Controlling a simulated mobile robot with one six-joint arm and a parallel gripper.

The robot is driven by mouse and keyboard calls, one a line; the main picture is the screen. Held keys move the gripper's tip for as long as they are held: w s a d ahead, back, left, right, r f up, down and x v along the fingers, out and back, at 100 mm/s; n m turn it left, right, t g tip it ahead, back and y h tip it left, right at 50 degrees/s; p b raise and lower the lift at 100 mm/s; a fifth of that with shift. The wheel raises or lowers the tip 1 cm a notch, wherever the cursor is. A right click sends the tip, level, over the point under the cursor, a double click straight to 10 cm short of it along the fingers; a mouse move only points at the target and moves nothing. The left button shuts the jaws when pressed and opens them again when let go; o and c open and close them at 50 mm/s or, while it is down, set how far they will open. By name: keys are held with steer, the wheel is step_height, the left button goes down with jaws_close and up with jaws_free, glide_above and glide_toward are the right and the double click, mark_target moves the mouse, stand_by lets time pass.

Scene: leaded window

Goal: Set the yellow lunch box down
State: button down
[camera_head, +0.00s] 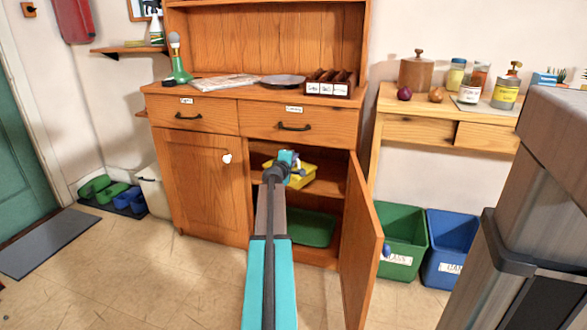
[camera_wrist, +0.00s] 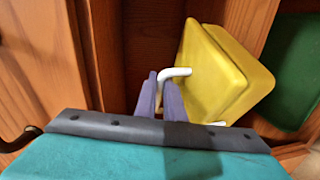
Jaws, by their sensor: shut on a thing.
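The yellow lunch box (camera_head: 303,176) is inside the open right side of the wooden cupboard (camera_head: 200,185), at the level of the middle shelf (camera_head: 330,191). My gripper (camera_head: 295,168) reaches in through the opening and partly hides the box. In the wrist view, my gripper's purple fingers (camera_wrist: 160,92) are shut at the white handle of the lunch box (camera_wrist: 225,70). The box looks turned at an angle to the shelf. I cannot tell whether its underside touches the shelf.
The cupboard door (camera_head: 362,245) stands open on the right of the opening. A green container (camera_head: 312,229) sits in the lower compartment. Green (camera_head: 403,240) and blue (camera_head: 450,245) bins stand right of the door. A tray, dark plate and rack rest on the cupboard top.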

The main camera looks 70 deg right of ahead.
mark_target(297, 182)
steer(key=shift+f+b, duration=1.15)
steer(key=shift+f, duration=0.65)
steer(key=shift+f, duration=0.1)
steer(key=c, duration=1.9)
jaws_free()
steer(key=shift+o, duration=0.2)
steer(key=shift+r, duration=0.2)
steer(key=a+r+p, duration=0.2)
steer(key=a, duration=0.9)
steer(key=shift+s+a+p, duration=0.35)
steer(key=shift+a, duration=0.05)
